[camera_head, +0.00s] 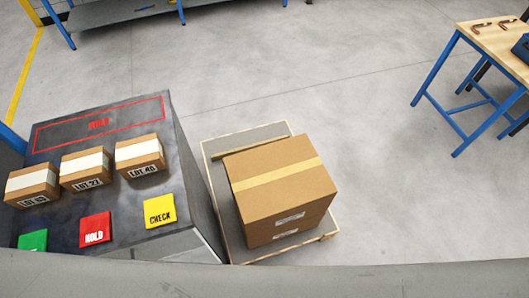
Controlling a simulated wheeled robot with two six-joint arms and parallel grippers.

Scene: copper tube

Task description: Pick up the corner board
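No other piece that looks like a corner board shows. The box sits on the pallet, to the right of the grey cabinet. Neither of my grippers is in view.
A grey cabinet (75,205) at left carries several small labelled boxes (88,168) and green, red (95,229) and yellow (160,211) cards. A blue-legged wooden table (495,45) with copper pieces stands at upper right. Floor between is clear.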

